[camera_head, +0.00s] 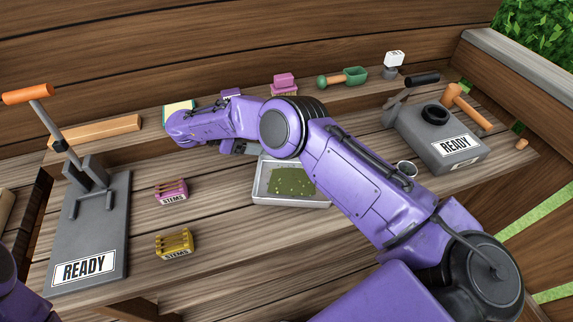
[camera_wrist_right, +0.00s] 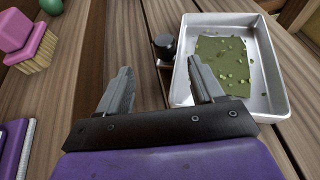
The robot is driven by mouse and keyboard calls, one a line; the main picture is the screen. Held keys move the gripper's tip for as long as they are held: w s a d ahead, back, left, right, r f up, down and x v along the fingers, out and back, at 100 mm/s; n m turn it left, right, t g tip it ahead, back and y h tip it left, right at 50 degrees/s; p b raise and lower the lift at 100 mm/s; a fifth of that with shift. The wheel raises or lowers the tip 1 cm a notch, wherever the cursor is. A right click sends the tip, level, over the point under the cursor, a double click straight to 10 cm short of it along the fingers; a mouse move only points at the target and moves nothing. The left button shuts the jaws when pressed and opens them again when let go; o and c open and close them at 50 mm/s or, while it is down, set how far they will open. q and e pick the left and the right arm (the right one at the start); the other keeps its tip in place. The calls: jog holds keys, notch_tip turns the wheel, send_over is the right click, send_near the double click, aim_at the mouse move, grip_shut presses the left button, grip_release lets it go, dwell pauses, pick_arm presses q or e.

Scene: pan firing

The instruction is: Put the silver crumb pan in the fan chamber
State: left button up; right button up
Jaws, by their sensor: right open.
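The silver crumb pan (camera_head: 291,202) is a shallow rectangular tray on the middle of the bench, holding a dark green layer with lighter green bits. It also shows at the upper right of the right wrist view (camera_wrist_right: 277,62). My right gripper (camera_wrist_right: 163,88) is open and empty, its right finger overlapping the pan's near left corner in that view. A dark round knob (camera_wrist_right: 165,46) stands beside the pan's left wall, between the finger lines. In the head view my right arm covers the pan's back edge. I cannot tell which fixture is the fan chamber. My left gripper is out of view.
A grey lever device marked READY (camera_head: 90,235) stands at left, and a grey block marked READY (camera_head: 440,140) at right. Pink (camera_head: 171,191) and yellow (camera_head: 175,243) STEMS holders sit left of the pan.

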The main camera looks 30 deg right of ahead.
aim_at(294, 172)
jog(key=s+d, duration=0.1)
jog(key=d+p, duration=0.1)
jog(key=shift+s+d+f, duration=0.1)
jog(key=shift+s+d, duration=0.2)
jog(key=shift+s, duration=0.1)
jog(key=p+x, duration=0.3)
jog(key=x, duration=0.2)
jog(key=shift+f, duration=0.1)
jog(key=shift+s+d+f, duration=0.15)
jog(key=shift+d+f, duration=0.05)
jog(key=shift+a, duration=0.15)
jog(key=c, duration=0.9)
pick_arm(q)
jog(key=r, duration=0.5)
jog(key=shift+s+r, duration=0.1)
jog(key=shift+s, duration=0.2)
pick_arm(e)
grip_shut()
jog(key=shift+r, duration=0.1)
